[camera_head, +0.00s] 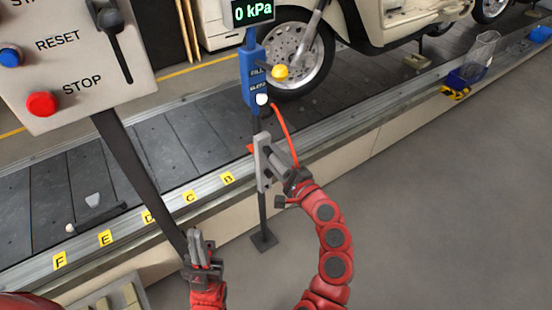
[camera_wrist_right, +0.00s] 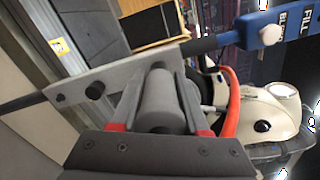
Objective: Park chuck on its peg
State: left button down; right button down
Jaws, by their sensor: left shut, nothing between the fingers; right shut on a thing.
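The chuck is a grey cylinder (camera_wrist_right: 160,100) with an orange hose (camera_wrist_right: 231,100). My right gripper (camera_head: 284,163) is shut on it, close to the grey bracket plate (camera_head: 262,162) on the inflator stand. In the right wrist view the chuck lies between the red-padded fingers. A short black peg (camera_wrist_right: 95,91) sticks out of the plate, left of the chuck and apart from it in that picture. The depth between chuck and plate cannot be told. My left gripper (camera_head: 196,247) is shut and empty, low in front of the conveyor edge.
A control panel (camera_head: 75,50) with RESET and STOP fills the upper left. A scooter (camera_head: 385,20) stands on the slat conveyor (camera_head: 150,150). The floor at right is clear.

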jog(key=shift+w+a, duration=0.2)
jog(key=shift+w, duration=0.1)
jog(key=shift+c, duration=1.6)
grip_release()
jog(key=shift+s, duration=0.1)
